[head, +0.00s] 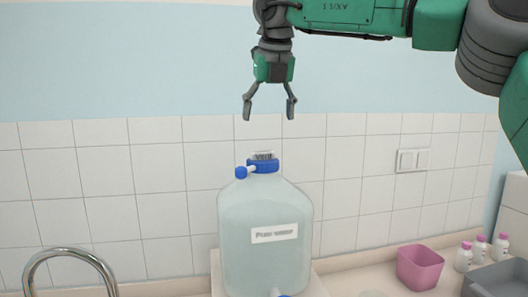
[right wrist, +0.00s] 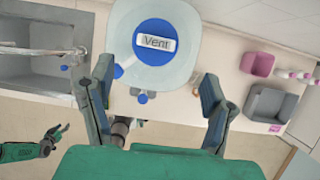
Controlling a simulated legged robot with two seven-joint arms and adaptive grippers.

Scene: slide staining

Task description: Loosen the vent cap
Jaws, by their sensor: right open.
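The blue vent cap (head: 263,164) sits on top of a large clear water jug (head: 240,235) labelled "Pure water". In the right wrist view the cap (right wrist: 154,55) shows from above as a blue disc with a white "Vent" label. A smaller blue cap (head: 241,172) is on a side spout of the jug. My right gripper (head: 270,112) points down above the vent cap, open and empty, apart from it. In the right wrist view its fingers stand below the cap in the picture. My left gripper (right wrist: 60,131) shows at the lower left of the right wrist view, with its fingers apart.
A pink bin (head: 419,267), several small white bottles (head: 480,250) and a grey tray (head: 500,278) stand on the counter at right. A curved metal tap (head: 70,252) is at left by a sink (right wrist: 35,68). A tiled wall (head: 100,185) is behind the jug.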

